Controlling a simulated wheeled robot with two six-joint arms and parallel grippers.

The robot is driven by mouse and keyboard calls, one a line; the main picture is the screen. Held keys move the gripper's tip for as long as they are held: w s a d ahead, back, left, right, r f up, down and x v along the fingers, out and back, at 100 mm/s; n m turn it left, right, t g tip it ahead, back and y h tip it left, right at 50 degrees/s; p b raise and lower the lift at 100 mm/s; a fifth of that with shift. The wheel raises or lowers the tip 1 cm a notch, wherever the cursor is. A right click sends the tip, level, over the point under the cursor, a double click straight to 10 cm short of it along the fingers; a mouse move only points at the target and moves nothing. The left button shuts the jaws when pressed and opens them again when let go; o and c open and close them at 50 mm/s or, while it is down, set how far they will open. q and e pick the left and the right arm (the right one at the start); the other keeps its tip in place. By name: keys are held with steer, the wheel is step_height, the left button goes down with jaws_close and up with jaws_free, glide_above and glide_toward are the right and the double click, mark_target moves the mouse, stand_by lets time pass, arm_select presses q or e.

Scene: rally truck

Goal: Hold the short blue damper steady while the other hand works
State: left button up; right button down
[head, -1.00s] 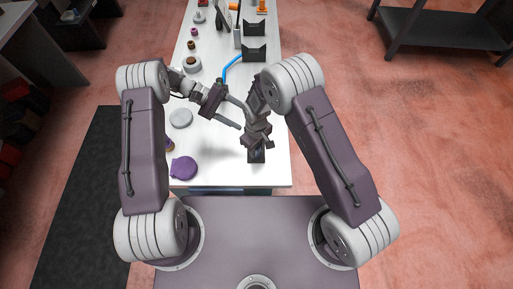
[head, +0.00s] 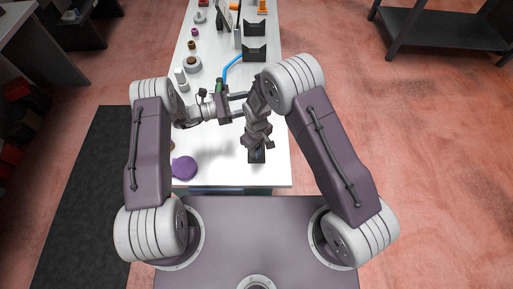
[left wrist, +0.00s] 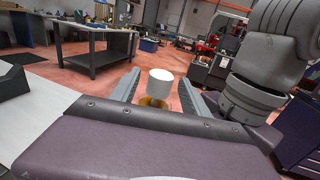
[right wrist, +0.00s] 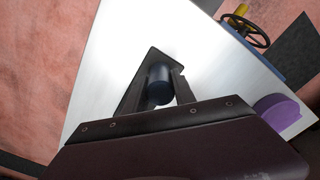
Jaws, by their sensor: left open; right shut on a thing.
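The short blue damper (right wrist: 159,84) shows in the right wrist view as a dark blue cylinder between the fingers of my right gripper (right wrist: 157,88). That gripper is shut on it, above a black holder (right wrist: 150,58) on the white bench. In the head view, my right gripper (head: 257,147) points down at the near end of the bench and hides the damper. My left gripper (head: 236,107) is open and points right, close to the right arm. In the left wrist view, a white-topped piece with an amber lower part (left wrist: 160,82) shows between the open left fingers; I cannot tell whether they touch it.
A purple round thing (head: 184,167) lies at the bench's near left. A blue bent tool (head: 232,64), black holders (head: 254,53) and several small round parts stand farther back.

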arm_select(q)
steer(key=shift+x, duration=2.4)
jaws_close()
